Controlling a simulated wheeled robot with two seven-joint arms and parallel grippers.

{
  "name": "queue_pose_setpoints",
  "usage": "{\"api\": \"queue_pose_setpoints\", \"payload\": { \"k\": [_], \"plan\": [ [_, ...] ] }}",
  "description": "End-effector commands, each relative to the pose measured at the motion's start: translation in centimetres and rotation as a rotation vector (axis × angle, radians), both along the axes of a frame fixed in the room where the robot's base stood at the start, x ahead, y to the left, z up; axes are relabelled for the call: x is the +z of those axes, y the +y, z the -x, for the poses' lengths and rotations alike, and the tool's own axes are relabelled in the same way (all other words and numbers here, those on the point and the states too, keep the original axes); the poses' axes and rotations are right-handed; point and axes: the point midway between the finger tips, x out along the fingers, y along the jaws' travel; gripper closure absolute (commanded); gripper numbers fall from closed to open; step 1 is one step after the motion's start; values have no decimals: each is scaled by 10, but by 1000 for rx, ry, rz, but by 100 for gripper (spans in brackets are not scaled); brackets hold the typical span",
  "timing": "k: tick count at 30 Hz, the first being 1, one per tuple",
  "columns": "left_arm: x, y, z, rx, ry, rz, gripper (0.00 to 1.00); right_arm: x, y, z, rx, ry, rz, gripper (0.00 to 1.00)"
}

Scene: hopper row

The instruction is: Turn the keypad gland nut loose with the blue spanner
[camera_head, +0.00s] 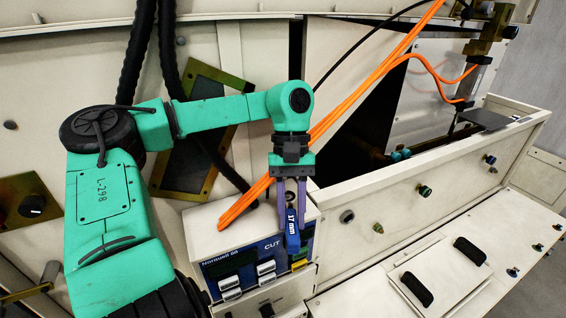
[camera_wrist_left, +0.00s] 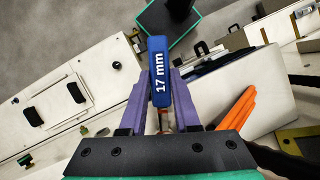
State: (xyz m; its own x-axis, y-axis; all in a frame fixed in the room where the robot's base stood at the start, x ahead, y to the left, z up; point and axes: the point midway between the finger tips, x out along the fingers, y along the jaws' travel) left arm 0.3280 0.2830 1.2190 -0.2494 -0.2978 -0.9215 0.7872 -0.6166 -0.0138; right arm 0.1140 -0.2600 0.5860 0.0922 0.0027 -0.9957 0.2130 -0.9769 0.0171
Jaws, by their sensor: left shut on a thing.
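The blue spanner (camera_head: 292,232), marked 17 mm, is held upright in my left gripper (camera_head: 291,187), whose purple fingers are shut on it. It hangs in front of the upper right of the blue-faced control box (camera_head: 226,270). In the left wrist view, the spanner (camera_wrist_left: 158,82) stands between the purple fingers of my left gripper (camera_wrist_left: 158,76), label facing the camera. The spanner's working end is not clear in either view. I cannot make out the keypad gland nut for certain. My right gripper is not in view.
Orange cables (camera_head: 360,92) run from the upper right down to the control box top, close behind my gripper. A long cream trough (camera_head: 400,200) with several knobs stands to the right. A cream panel with two black handles (camera_head: 415,290) lies in front.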

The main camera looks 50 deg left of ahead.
Motion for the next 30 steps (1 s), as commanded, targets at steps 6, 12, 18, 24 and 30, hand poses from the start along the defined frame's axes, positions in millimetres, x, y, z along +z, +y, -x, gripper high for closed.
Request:
{"api": "queue_pose_setpoints", "payload": {
  "k": [6,12,18,24,30],
  "plan": [
    [-1,-5,-5,79,0,-1,100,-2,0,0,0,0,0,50],
    [-1,-5,-5,79,0,-1,100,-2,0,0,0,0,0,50],
    [-3,-9,-15,188,1,-2,100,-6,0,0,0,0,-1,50],
    [-3,-15,-27,336,1,-3,100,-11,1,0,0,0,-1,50],
    [-2,-17,-30,379,2,-1,100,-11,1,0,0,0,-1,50]
  ]
}}
